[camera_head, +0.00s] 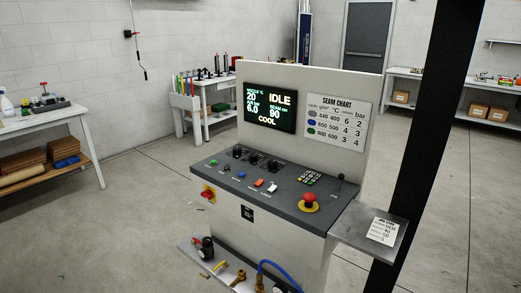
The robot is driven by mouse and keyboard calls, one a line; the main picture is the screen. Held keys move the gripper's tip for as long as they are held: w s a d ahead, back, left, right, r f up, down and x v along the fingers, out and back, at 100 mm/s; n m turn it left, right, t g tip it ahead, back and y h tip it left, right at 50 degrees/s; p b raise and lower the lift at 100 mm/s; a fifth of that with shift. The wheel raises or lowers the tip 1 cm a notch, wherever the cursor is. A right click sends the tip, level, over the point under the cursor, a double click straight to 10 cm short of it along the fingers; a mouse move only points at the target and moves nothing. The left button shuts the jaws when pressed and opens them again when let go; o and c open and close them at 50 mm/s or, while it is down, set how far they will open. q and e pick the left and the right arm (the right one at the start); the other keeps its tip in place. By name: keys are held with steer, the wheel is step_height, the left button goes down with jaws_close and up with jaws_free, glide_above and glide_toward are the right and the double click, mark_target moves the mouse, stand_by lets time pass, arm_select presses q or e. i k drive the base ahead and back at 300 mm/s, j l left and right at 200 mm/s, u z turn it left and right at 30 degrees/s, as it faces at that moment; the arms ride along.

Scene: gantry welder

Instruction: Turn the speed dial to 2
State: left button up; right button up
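A grey control console (225,180) stands in the middle of the head view. A row of black dials (254,158) sits at the back of its sloped panel. Their labels and pointer positions are too small to read, so I cannot tell which is the speed dial or its setting. The screen (269,110) above reads IDLE and COOL, with 20, 6.0 and 90. A seam chart (337,119) is beside the screen, with columns of numbers by coloured dots. Neither of my grippers shows in this view.
The panel also has a green button (213,163), several switches, a keypad (309,178) and a red emergency button (309,201). A side shelf (394,246) holds a printed card (382,231). A dark post (436,130) rises at right. Open floor surrounds the console.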

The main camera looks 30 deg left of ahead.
mark_target(253, 156)
steer(key=i+j+z, duration=0.15)
steer(key=j, duration=0.45)
steer(key=i+j+z, duration=0.1)
steer(key=j, duration=0.5)
steer(key=i+j+z, duration=0.15)
steer(key=j, duration=0.45)
steer(key=i+j, duration=0.1)
steer(key=j, duration=1.6)
steer(key=i+j, duration=0.15)
steer(key=j, duration=0.7)
